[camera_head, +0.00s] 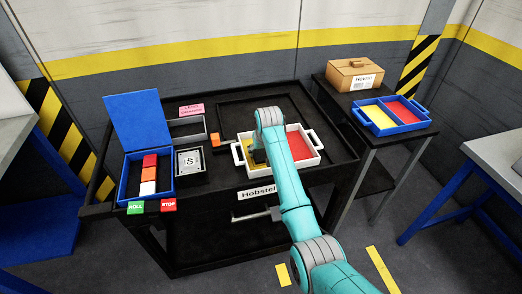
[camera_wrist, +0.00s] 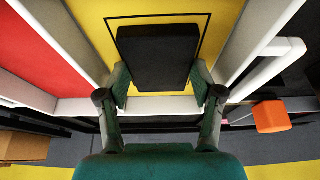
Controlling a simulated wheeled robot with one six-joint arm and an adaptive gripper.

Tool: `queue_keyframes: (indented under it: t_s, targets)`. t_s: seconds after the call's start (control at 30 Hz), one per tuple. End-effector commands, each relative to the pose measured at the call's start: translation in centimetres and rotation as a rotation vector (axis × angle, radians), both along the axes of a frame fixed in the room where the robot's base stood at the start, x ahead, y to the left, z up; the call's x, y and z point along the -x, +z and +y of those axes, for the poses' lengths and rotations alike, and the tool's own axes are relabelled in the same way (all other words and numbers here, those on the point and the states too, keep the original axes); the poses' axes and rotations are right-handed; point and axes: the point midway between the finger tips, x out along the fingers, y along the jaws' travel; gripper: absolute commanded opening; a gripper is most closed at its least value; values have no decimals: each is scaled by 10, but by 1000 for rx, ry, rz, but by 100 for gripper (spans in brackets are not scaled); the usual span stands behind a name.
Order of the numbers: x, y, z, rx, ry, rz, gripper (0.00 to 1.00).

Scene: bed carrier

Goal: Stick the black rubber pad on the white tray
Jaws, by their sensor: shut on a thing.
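The white tray (camera_head: 318,147) lies on the black cart, with a yellow half at left and a red half at right. My gripper (camera_head: 259,157) is low over the yellow half. In the wrist view, my gripper (camera_wrist: 160,82) is shut on the black rubber pad (camera_wrist: 158,52), with one finger at each side. The pad is over the yellow floor, partly inside a thin black rectangular outline (camera_wrist: 201,38), and looks slightly turned to it. I cannot tell whether the pad touches the floor. The tray's white wall (camera_wrist: 170,106) also shows there.
A blue open box (camera_head: 133,190) with coloured blocks is on the cart's left, beside a grey box (camera_head: 190,163). A small orange block (camera_head: 215,140) is left of the tray.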

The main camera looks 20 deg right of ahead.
Motion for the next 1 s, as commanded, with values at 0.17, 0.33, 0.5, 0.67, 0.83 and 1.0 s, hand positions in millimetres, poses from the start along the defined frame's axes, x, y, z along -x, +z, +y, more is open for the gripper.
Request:
queue_keyframes:
  t_s: [0.17,0.33,0.5,0.67,0.83,1.0]
  targets:
    - [0,-2,0,0,0,1,41]
    - [0,-2,0,0,0,2,41]
    - [1,-3,0,0,0,2,86]
    - [0,-2,0,0,0,1,95]
    - [0,-2,0,0,0,1,95]
    - [2,6,0,0,0,-1,95]
